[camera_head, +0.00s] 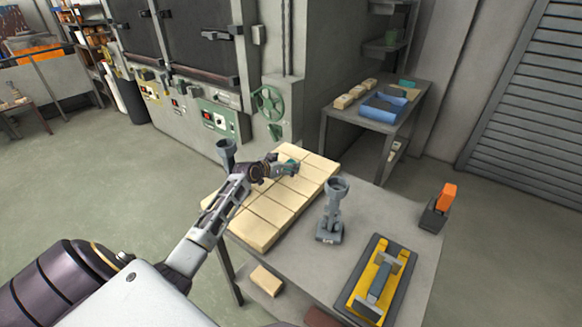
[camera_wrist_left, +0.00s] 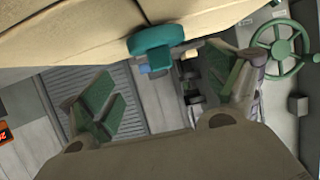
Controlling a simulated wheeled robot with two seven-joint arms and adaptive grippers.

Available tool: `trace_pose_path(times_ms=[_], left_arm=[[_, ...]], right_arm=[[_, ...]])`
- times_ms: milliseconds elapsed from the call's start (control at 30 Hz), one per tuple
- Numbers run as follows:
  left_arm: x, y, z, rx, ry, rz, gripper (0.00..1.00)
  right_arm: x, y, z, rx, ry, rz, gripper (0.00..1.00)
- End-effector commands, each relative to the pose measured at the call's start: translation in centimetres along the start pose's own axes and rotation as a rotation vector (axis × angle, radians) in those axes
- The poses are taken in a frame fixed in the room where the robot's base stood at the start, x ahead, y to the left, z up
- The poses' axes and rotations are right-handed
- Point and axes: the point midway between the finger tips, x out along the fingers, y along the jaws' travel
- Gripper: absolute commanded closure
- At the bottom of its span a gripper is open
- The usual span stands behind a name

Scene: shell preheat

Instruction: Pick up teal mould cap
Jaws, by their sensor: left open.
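The teal mould cap (camera_wrist_left: 157,36) shows in the left wrist view as a small round teal piece against the edge of the pale blocks. My left gripper (camera_wrist_left: 160,92) is open, with its two green-padded fingers apart and nothing between them. The cap is beyond the fingertips, roughly in line with the gap. In the head view my left gripper (camera_head: 287,168) is over the far part of the pale block bed (camera_head: 262,205). There I cannot separate the cap clearly from the green finger pads. My right gripper is not in view.
A grey cup-topped stand (camera_head: 333,205) is on the table (camera_head: 300,262) right of the blocks. A similar grey cup (camera_head: 227,150) rises at their far left. A yellow-and-grey tool (camera_head: 377,283) and an orange-topped piece (camera_head: 440,203) are at the right. A side table holds a blue tray (camera_head: 384,107).

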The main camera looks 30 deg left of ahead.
Motion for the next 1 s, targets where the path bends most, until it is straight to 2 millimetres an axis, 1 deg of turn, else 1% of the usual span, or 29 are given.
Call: trace_pose_path(times_ms=[367,600,800,1000], left_arm=[[2.4,-0.3,0.0,-0.001,0.001,0.0,0.11],[3.9,-0.3,0.0,0.0,0.002,0.0,0.11],[4.6,-0.3,0.1,0.001,0.001,0.0,0.11],[4.6,-0.3,0.1,0.001,0.001,0.0,0.11]], right_arm=[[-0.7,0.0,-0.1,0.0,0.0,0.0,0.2],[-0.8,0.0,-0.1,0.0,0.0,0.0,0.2],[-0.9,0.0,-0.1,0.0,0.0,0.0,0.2],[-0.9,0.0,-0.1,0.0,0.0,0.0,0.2]])
